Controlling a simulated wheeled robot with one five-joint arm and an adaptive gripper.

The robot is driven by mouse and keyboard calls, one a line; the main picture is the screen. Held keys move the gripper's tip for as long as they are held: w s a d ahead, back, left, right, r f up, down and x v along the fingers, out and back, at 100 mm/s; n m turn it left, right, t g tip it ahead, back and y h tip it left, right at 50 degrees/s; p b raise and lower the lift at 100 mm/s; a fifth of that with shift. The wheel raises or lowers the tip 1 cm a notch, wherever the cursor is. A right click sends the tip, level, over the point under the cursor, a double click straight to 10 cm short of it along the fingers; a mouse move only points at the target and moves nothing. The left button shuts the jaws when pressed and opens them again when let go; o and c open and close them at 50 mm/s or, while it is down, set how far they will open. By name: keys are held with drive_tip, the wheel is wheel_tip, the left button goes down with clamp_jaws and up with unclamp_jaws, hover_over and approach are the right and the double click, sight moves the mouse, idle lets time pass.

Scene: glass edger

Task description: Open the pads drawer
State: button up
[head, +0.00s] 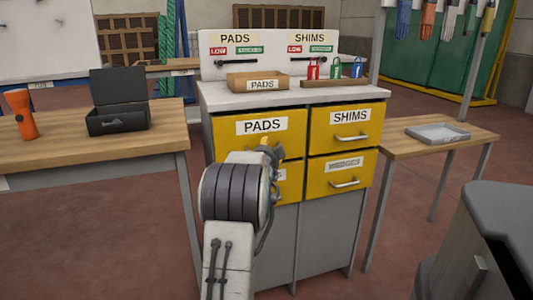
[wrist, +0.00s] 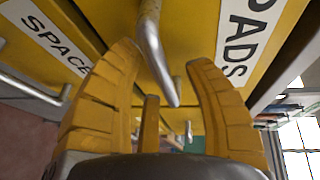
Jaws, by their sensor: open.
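The yellow PADS drawer (head: 230,140) is the upper left drawer of the cabinet and looks shut in the head view. Its bar handle is hidden there behind my gripper (head: 270,150). The fingers are open, one on each side of the handle, with gaps visible. The PADS label (wrist: 245,40) shows to the right of the handle, on the drawer front (wrist: 195,25).
The SPACERS drawer (wrist: 85,25) lies below, partly hidden by my arm in the head view. The SHIMS drawer (head: 345,125) and another drawer (head: 343,168) are to the right. A wooden table (head: 165,125) stands left and a smaller table (head: 455,145) right.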

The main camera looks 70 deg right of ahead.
clamp_jaws()
idle(0.3)
idle(0.3)
